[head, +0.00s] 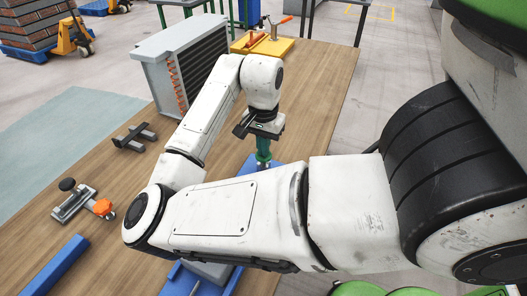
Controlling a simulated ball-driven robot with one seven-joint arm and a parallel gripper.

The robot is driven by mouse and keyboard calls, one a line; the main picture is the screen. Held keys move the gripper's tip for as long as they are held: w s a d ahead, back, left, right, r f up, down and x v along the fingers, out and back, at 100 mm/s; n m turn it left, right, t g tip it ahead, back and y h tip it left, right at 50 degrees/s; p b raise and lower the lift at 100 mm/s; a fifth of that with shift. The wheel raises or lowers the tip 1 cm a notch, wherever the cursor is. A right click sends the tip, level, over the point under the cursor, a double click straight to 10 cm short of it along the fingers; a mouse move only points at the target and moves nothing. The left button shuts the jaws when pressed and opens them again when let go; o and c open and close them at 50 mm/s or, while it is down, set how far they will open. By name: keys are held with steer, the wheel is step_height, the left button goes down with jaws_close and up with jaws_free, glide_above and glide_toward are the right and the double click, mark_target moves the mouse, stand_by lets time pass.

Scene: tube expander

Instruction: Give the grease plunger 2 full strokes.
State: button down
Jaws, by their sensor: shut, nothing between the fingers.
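My gripper (262,135) is at the end of the white arm in the middle of the head view and points down. It is shut and holds nothing. A green upright part (263,154), which looks like the grease plunger, stands directly below it. From this angle I cannot tell whether the gripper touches its top. The green part's lower end is near a blue base (247,165), which is mostly hidden behind my arm.
The wooden table (323,90) holds a grey finned coil unit (185,65), a dark bracket (135,137), a tool with an orange knob (84,203), a blue bar (53,267) and a yellow tray (284,48). Bare tabletop lies right of the gripper.

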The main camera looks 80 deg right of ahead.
steer(key=shift+r+p, duration=1.45)
steer(key=shift+r, duration=0.25)
step_height(320, 180, up, 5)
steer(key=p, duration=0.4)
steer(key=shift+p, duration=0.35)
